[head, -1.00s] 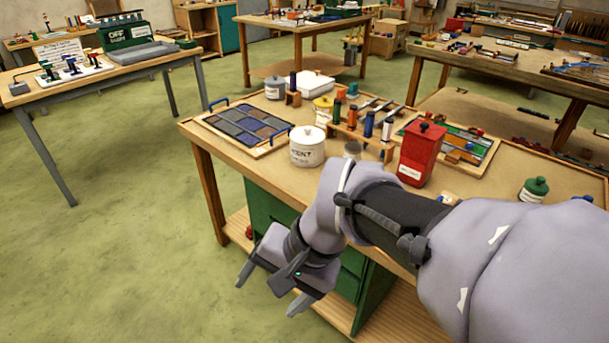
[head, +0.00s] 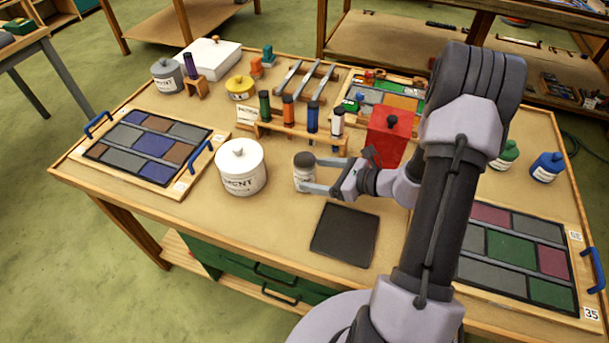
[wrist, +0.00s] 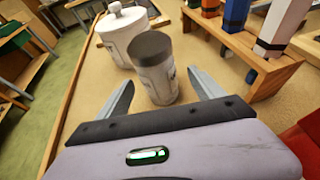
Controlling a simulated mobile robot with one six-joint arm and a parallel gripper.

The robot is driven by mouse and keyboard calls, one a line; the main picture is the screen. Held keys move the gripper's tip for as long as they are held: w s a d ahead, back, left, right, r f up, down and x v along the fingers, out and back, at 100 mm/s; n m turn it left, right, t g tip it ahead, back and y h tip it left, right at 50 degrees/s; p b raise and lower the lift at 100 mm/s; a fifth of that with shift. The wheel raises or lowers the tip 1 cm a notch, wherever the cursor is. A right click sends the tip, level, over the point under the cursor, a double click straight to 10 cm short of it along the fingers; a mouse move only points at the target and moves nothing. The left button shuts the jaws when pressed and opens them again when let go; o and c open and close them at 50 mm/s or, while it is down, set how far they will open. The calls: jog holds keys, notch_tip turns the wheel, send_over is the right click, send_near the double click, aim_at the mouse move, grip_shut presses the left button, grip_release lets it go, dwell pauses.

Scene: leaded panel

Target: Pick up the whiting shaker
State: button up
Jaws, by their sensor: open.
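The whiting shaker appears to be the small pale jar with a dark grey lid (head: 304,179), upright on the table; its label is too small to read. It also shows in the wrist view (wrist: 158,84). My gripper (head: 312,174) is low over the table, reaching in from the right. Its two fingers are open, one on each side of the jar. In the wrist view my gripper (wrist: 160,80) shows the jar between the fingertips, with a gap visible on both sides.
A large white lidded pot (head: 241,168) stands just left of the jar. A wooden rack of coloured bottles (head: 290,130) is behind it, and a red canister (head: 388,137) is to the right. A dark flat pad (head: 345,234) lies in front. Glass panel trays (head: 183,186) flank the table.

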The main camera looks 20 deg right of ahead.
aim_at(296, 171)
jog(key=b+x, duration=0.1)
jog(key=x, duration=0.2)
jog(key=b+x, duration=0.1)
jog(key=x, duration=0.3)
jog(key=shift+a+r, duration=0.2)
jog(key=shift+r, duration=0.1)
grip_shut()
